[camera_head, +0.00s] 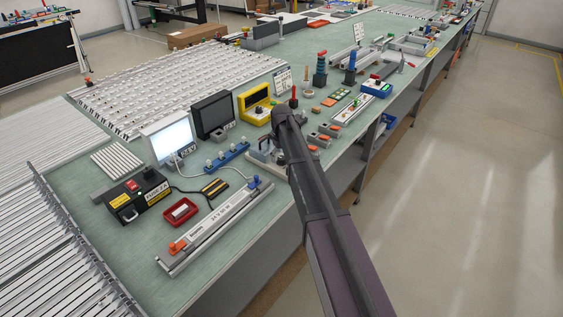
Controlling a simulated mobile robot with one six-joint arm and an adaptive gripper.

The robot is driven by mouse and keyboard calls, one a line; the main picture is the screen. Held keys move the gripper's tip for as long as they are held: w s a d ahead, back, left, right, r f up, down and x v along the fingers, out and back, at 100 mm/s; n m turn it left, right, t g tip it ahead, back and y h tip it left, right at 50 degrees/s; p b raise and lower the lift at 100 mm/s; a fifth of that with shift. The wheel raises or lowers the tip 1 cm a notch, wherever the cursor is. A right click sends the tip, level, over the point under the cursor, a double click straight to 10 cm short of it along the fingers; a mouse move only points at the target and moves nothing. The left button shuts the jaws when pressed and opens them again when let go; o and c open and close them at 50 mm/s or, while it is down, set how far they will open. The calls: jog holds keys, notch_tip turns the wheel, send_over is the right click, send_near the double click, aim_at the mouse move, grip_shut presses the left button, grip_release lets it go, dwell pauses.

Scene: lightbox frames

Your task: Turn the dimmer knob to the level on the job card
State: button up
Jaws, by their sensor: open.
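A black power box (140,197) with yellow labels and a red switch stands at the left of the bench. A dark dimmer knob (149,173) sits on its upper right; its pointer and scale are too small to read. A lit white panel (170,140) stands behind the box. A small white card (283,81) with dark print stands farther back; I cannot read it or tell if it is the job card. My arm reaches in from the bottom right. My gripper (267,149) is small and partly hidden at its far end, open, well right of the knob and apart from it.
A red tray (180,212), a long metal rail fixture (215,228) and a blue strip with pale knobs (227,156) lie near the box. Cables run between them. A dark screen (212,115) and a yellow box (254,102) stand behind. Bare bench shows at the front left.

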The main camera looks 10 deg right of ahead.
jog(key=shift+f, duration=0.3)
jog(key=shift+c, duration=0.2)
grip_shut()
jog(key=shift+m, duration=1.2)
jog(key=shift+o, duration=0.2)
grip_release()
